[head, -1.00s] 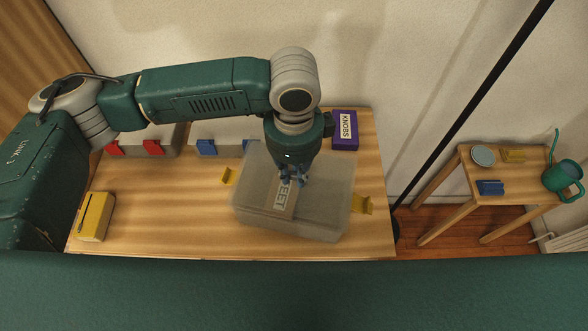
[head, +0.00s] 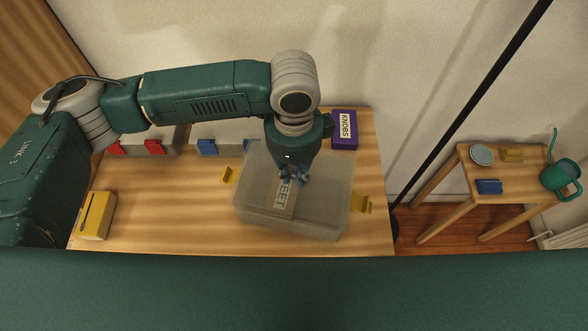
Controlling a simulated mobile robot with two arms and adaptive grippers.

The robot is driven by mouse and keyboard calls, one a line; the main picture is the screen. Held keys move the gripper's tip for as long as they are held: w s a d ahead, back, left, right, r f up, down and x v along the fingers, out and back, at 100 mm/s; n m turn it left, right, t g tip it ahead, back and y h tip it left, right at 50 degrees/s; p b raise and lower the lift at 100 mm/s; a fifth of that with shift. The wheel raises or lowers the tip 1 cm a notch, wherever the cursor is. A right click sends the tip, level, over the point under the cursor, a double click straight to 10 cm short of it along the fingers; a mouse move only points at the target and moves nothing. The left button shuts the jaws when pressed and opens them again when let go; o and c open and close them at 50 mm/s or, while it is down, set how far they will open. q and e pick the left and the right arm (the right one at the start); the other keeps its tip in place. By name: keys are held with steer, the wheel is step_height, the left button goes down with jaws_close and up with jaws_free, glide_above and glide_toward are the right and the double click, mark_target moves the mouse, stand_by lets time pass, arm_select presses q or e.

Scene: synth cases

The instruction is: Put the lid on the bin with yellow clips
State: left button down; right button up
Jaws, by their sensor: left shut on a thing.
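The bin with yellow clips (head: 285,224) is a see-through grey box on the table, turned a little. A label with letters like "FEET" shows near the middle, partly covered by the gripper. My left gripper (head: 293,180) points down over the lid's middle and is shut on the lid. My right gripper is out of view.
Behind stand a bin with red clips (head: 165,141) and one with blue clips (head: 236,136), partly hidden by my arm. A purple KNOBS box (head: 344,142) is at the back right, a yellow box (head: 97,215) at the left. A side table (head: 468,184) holds small items.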

mark_target(294, 176)
arm_select(q)
steer(key=shift+f, duration=0.25)
steer(key=shift+f, duration=0.65)
steer(key=c, duration=1.6)
jaws_free()
steer(key=shift+o, duration=0.2)
step_height(294, 176, up, 12)
